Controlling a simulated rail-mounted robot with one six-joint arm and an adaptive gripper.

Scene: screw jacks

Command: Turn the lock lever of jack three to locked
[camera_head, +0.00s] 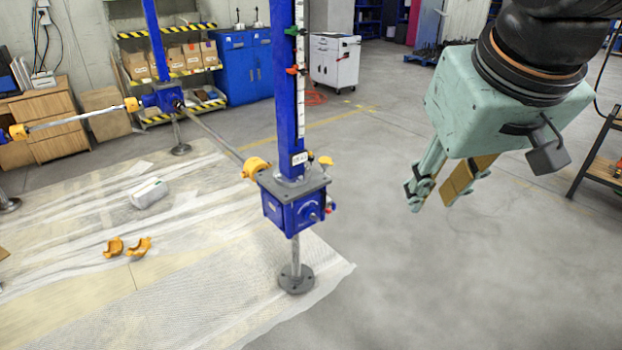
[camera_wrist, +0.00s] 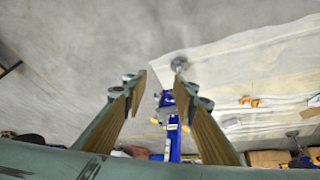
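The nearest screw jack (camera_head: 295,205) has a blue gearbox on a round foot, with a tall blue column above it. It carries a small white label that I cannot read, so its number is unclear. A small red part (camera_head: 331,208), possibly the lock lever, sticks out at the gearbox's right side; its setting is too small to tell. My gripper (camera_head: 431,194) hangs in the air to the right of this jack, open and empty, touching nothing. In the wrist view the jack (camera_wrist: 168,120) shows between and beyond my spread fingers (camera_wrist: 157,82).
A second blue jack (camera_head: 165,98) stands behind left, joined by a shaft (camera_head: 212,131) with yellow covers. Loose yellow cover halves (camera_head: 127,247) and a white item (camera_head: 148,193) lie on the floor sheet. A dark-framed table (camera_head: 603,170) stands right. The floor between is clear.

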